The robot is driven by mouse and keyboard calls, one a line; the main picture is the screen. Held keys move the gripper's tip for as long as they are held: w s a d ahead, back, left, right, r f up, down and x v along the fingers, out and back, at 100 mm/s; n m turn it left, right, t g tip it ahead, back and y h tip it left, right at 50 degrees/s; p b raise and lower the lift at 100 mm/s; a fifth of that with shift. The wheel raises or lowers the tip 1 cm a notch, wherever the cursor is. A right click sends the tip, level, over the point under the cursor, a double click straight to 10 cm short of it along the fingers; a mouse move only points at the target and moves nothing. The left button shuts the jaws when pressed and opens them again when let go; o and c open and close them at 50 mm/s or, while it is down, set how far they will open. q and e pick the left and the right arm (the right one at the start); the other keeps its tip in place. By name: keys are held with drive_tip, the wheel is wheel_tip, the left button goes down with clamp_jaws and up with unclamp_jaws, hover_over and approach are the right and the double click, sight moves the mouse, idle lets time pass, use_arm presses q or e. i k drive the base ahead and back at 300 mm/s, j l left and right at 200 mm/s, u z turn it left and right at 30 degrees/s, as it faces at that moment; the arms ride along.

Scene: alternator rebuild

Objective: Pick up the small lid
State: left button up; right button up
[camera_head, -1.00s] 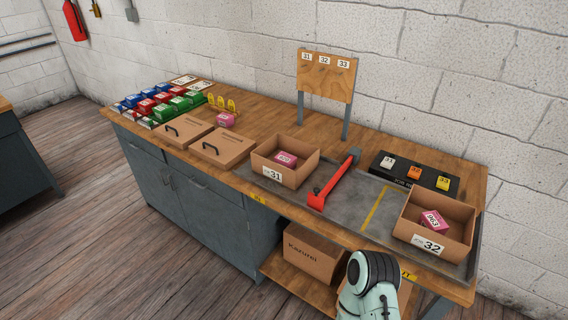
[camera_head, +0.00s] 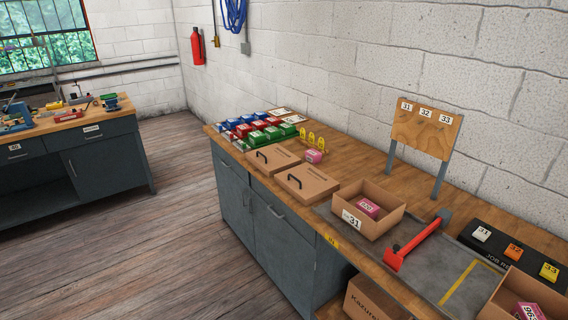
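Two flat cardboard lids with black handles lie on the workbench, left of the open box 31 (camera_head: 375,220). One lid (camera_head: 268,158) is farther left, and the other lid (camera_head: 307,184) is nearer box 31. Neither of my grippers shows in the head view.
Box 31 holds a pink carton (camera_head: 368,207). A red-handled tool (camera_head: 416,243) lies right of it. Box 32 (camera_head: 524,296) is at the lower right edge. Coloured boxes (camera_head: 262,128) and yellow tags stand behind the lids. Floor is clear at left.

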sight(272, 159)
drive_tip(key=u, duration=0.35)
drive_tip(key=i+j+u, duration=0.15)
drive_tip(key=i+u, duration=0.45)
drive_tip(key=i, duration=3.4)
drive_tip(key=i+z, duration=0.35)
drive_tip(key=i+j+z, duration=0.15)
drive_tip(key=z, duration=0.15)
drive_tip(key=i+j+z, duration=0.15)
drive_tip(key=z, duration=3.75)
drive_tip(key=k+j, duration=0.05)
drive_tip(key=j, duration=0.05)
